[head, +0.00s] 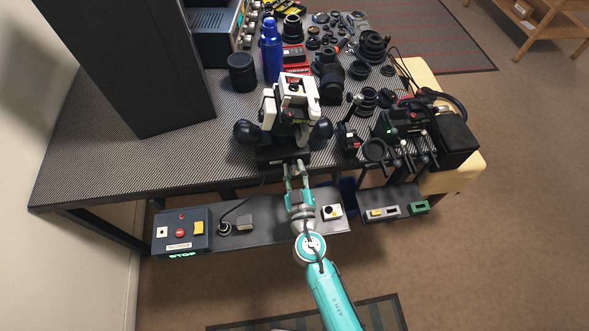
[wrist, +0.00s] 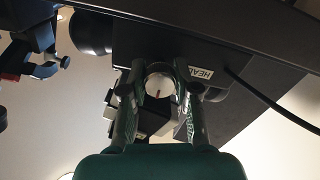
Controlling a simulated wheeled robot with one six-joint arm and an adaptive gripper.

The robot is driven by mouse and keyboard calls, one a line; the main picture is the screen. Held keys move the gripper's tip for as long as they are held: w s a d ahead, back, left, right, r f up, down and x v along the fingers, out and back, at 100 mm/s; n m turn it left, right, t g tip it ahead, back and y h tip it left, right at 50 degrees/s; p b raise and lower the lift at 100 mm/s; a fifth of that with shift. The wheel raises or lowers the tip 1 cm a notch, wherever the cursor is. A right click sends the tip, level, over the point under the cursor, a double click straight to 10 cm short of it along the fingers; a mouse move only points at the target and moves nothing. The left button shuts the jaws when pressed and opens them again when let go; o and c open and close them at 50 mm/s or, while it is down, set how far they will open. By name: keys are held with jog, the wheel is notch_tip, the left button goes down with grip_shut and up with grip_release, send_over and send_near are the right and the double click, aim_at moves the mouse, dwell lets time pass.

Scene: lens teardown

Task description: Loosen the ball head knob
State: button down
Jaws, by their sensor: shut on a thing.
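The knob is not clear in the head view.
A black cable (wrist: 268,102) runs past the mount on the right in the wrist view. A control box (head: 182,232) with buttons sits on a low shelf beneath the table (head: 110,165). A blue bottle (head: 271,50) and several lenses crowd the table behind; its front left is clear.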

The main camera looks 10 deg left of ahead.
jog(key=n, duration=0.8)
jog(key=shift+n, duration=0.4)
jog(key=n, duration=0.4)
jog(key=shift+n, duration=0.3)
jog(key=shift+f+n, duration=0.1)
jog(key=shift+n, duration=1.9)
jog(key=c, duration=0.8)
grip_release()
jog(key=shift+c, duration=0.2)
jog(key=shift+s, duration=0.15)
